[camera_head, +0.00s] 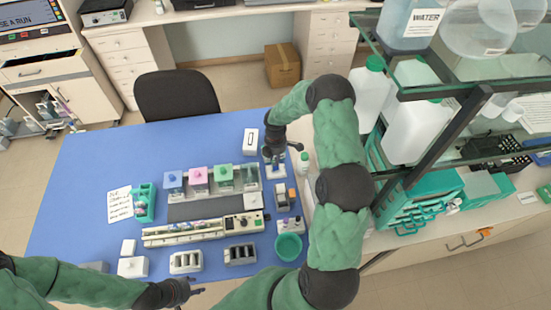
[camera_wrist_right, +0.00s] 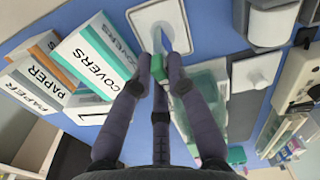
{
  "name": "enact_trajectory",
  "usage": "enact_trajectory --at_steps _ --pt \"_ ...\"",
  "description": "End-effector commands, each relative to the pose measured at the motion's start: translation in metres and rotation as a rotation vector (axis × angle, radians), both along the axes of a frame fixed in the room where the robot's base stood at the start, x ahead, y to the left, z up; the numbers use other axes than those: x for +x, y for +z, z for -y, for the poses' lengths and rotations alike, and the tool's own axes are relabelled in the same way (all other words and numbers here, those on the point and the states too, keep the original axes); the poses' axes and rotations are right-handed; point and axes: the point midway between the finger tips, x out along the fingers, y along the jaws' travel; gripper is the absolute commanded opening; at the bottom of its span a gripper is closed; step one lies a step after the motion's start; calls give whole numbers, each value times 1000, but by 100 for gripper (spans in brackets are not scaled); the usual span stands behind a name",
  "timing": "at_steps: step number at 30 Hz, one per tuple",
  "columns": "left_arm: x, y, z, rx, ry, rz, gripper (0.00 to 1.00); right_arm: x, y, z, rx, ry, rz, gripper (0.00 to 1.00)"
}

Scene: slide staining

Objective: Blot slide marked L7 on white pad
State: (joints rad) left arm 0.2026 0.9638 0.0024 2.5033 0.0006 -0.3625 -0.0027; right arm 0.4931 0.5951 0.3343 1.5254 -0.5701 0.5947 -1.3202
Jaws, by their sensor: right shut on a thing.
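My right gripper (camera_wrist_right: 162,62) is shut on a small green-ended piece (camera_wrist_right: 157,66), which looks like the slide's label end. The slide's clear part is hard to make out, and no L7 mark is readable. A white pad (camera_wrist_right: 143,22) with a grey rim and a blue patch in its middle lies beyond the fingertips in the right wrist view. I cannot tell whether the slide touches it. In the head view my right gripper (camera_head: 275,156) is at the back right of the blue table. My left gripper (camera_head: 184,290) is low at the front edge, its fingers unclear.
Staining jars with blue, pink and green lids (camera_head: 198,180) stand left of my right gripper. A white box (camera_head: 251,141) is close beside it. Boxes marked COVERS (camera_wrist_right: 100,55) and PAPER (camera_wrist_right: 38,80) are nearby. A green bowl (camera_head: 288,247) sits front right.

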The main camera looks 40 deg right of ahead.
Motion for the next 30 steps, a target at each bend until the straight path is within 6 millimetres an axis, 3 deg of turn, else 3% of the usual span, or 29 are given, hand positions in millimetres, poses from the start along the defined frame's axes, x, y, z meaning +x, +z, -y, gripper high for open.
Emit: enact_trajectory --at_steps 30 --pt "0 38 0 0 0 0 40 0 61 0 0 0 0 0"
